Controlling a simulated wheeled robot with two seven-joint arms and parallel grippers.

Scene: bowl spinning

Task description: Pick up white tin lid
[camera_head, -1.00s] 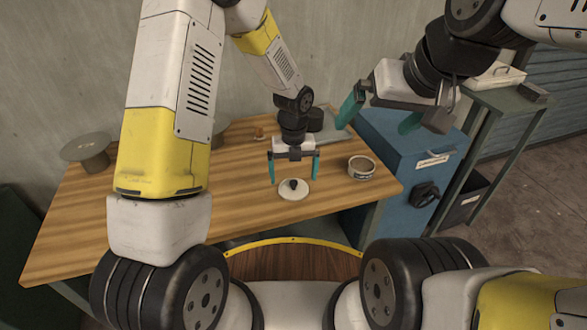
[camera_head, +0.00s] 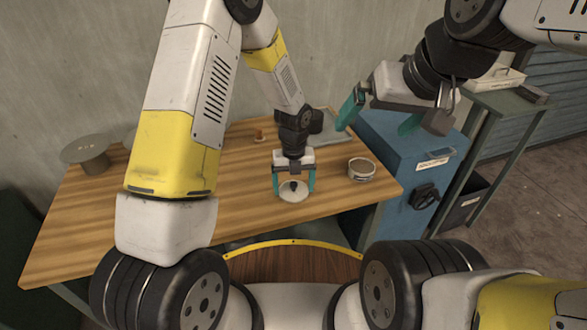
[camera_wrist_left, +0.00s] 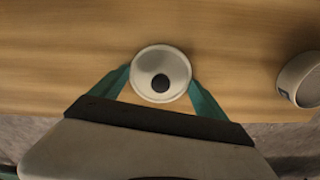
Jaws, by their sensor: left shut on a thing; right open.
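The white tin lid (camera_head: 291,196) is a round white disc with a black knob on top. It lies on the wooden table near the front edge, and in the left wrist view (camera_wrist_left: 147,60) it sits between the fingers. My left gripper (camera_head: 294,190) has come down over the lid and is shut on it, a teal finger at either side of its rim. It also shows in the left wrist view (camera_wrist_left: 160,84). My right gripper (camera_head: 380,115) is open and empty, in the air above the blue cabinet.
A round tin (camera_head: 361,170) stands on the table right of the lid; it shows at the right in the left wrist view (camera_wrist_left: 300,78). A blue cabinet (camera_head: 415,160) stands at the table's right. A grey spool-like object (camera_head: 86,150) is at the far left. The table's left part (camera_head: 90,215) is clear.

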